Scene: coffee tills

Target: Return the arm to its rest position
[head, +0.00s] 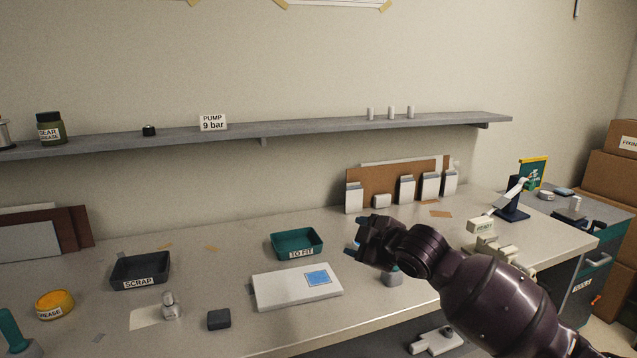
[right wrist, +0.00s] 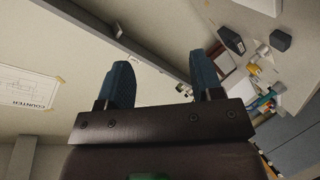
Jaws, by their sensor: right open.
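My right arm comes in from the lower right in the head view, and its gripper (head: 360,243) is raised over the workbench (head: 215,262). In the right wrist view my right gripper (right wrist: 163,85) shows two blue fingers spread apart with nothing between them. The gripper is near a white board with a blue square (head: 275,290) and a teal TO FIT tray (head: 297,257), to the right of both. A grey item (head: 393,279) is partly hidden behind the arm. My left gripper is not in view.
A dark SCRAP tray (head: 140,284), a yellow grease tin (head: 54,306) and a small grey block (head: 218,320) stand on the left of the bench. A grey shelf (head: 330,126) runs along the wall.

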